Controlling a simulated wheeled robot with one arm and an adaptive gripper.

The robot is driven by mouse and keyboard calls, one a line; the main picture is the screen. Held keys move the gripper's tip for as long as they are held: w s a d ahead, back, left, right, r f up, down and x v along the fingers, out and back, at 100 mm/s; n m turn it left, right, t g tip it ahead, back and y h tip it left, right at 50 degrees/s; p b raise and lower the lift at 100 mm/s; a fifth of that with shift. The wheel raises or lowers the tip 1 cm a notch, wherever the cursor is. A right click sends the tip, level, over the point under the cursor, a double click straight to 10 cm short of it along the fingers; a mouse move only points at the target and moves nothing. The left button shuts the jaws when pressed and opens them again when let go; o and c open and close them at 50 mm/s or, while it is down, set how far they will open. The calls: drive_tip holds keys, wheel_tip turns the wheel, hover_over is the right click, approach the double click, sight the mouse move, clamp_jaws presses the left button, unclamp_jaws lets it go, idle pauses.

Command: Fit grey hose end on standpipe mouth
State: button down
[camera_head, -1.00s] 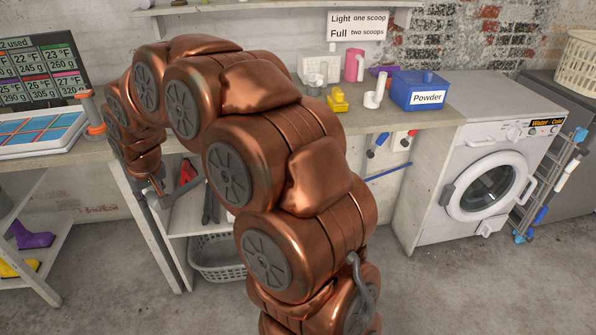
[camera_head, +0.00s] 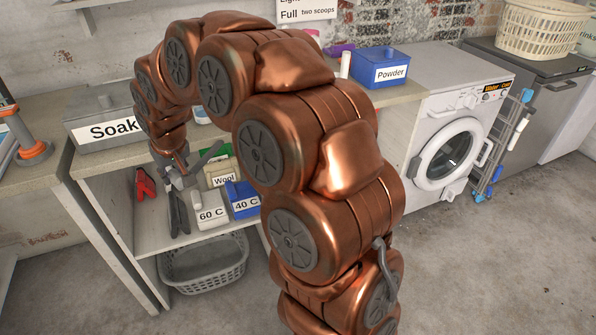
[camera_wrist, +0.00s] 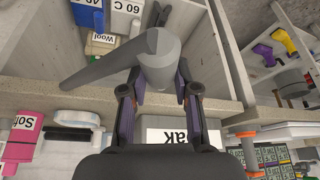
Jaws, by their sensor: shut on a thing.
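My gripper (camera_wrist: 160,92) is shut on a grey, pipe-like piece, which I take as the grey hose end (camera_wrist: 162,64). In the wrist view its round, thick end sits between the fingertips, and a thinner grey length runs off to the lower left. I cannot pick out the standpipe mouth in either view; my arm hides part of the bench.
A grey Soak box (camera_head: 98,128) stands on the bench behind my gripper. Below are a 60 C box (camera_head: 210,217), a blue 40 C box (camera_head: 243,207), a Wool box (camera_head: 222,181) and a basket (camera_head: 204,264). The washing machine (camera_head: 455,120) is at right; floor right of my arm is clear.

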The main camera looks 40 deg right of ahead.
wheel_tip(320, 180, down, 25)
drive_tip(key=g+b, duration=0.1)
drive_tip(key=b, duration=2.2)
drive_tip(key=shift+r, duration=0.15)
drive_tip(key=shift+d+g, duration=0.1)
drive_tip(key=shift+g, duration=0.4)
drive_tip(key=shift+g, duration=0.4)
drive_tip(key=shift+g, duration=0.5)
